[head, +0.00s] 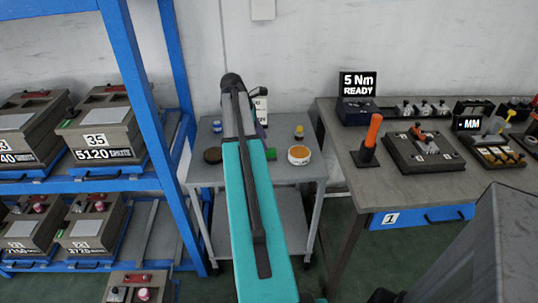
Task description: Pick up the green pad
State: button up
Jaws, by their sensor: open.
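A small green thing (271,154), which looks like the green pad, lies on the top of the grey trolley (314,171) against the back wall. My teal arm passes in front of its left side and hides part of it. A round white tin with orange contents (299,155) stands just to its right. My arm reaches over the trolley from the bottom of the head view, and its far end is above the back of the trolley. My gripper does not show; the arm seems to hide it.
A brown disc (213,155), a blue-and-white jar (217,127) and a small yellow-topped item (299,132) stand on the trolley. A blue rack (150,100) with heavy moulds (105,135) is at left. A workbench (350,185) with an orange-handled tool (371,135) is at right.

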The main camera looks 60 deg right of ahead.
aim_at(272, 149)
jog(key=shift+x, duration=0.9)
jog(key=shift+f, duration=0.15)
jog(key=shift+p+x, duration=0.5)
jog(key=shift+x, duration=2)
jog(key=shift+d, duration=0.1)
jog(key=c, duration=1.2)
jog(key=shift+o, duration=0.2)
jog(key=shift+r+b, duration=0.35)
jog(key=shift+r, duration=1.35)
jog(key=s+a, duration=0.3)
jog(key=a, duration=0.4)
jog(key=s+a+r+b, duration=0.1)
jog(key=s+a, duration=0.3)
jog(key=a, duration=0.3)
jog(key=shift+a+r+b, duration=0.15)
jog(key=shift+r+b, duration=0.15)
jog(key=shift+s, duration=0.1)
